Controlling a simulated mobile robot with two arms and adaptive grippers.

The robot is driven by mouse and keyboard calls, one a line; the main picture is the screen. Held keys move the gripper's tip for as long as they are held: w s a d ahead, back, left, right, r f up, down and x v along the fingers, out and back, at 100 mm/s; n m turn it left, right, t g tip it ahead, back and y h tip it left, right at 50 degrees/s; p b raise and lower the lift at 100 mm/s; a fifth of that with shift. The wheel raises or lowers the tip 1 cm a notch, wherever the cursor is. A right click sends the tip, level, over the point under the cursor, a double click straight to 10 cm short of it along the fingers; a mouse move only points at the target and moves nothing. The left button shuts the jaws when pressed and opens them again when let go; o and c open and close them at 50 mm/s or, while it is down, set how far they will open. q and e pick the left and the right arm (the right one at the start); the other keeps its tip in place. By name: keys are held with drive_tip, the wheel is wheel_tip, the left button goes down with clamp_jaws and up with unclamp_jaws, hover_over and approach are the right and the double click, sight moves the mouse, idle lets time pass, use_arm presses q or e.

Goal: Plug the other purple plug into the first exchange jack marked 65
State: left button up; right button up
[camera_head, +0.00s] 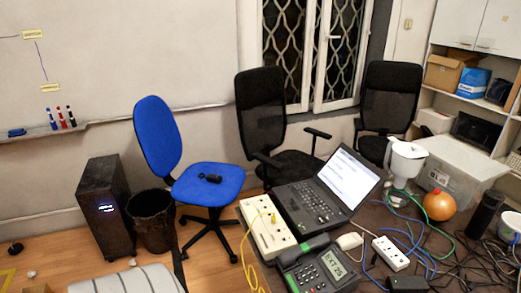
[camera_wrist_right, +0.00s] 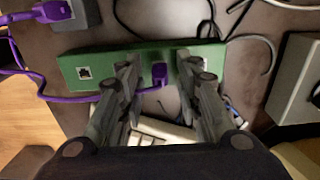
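In the right wrist view, my right gripper (camera_wrist_right: 160,62) is open, with its fingers spread on both sides of a purple plug (camera_wrist_right: 160,74). A gap shows on each side of the plug. The plug sits at the face of a green box (camera_wrist_right: 110,66), and its purple cable runs left. Another purple plug (camera_wrist_right: 55,10) shows at the top left, beyond the box. An empty-looking jack (camera_wrist_right: 84,72) is on the box's left part. In the head view, a cream box (camera_head: 267,232), possibly the exchange, has a yellow cable at it. No 65 is readable. My left gripper is not in view.
In the head view, a laptop (camera_head: 322,192) and a desk phone (camera_head: 312,265) stand close to the cream box. A white power strip (camera_head: 390,253) and several loose cables lie on the desk. In the wrist view, a grey box (camera_wrist_right: 297,80) is at the right.

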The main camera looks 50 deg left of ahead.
clamp_jaws()
drive_tip(key=shift+r, duration=0.15)
drive_tip(key=shift+r+p, duration=1.15)
drive_tip(key=shift+r, duration=0.85)
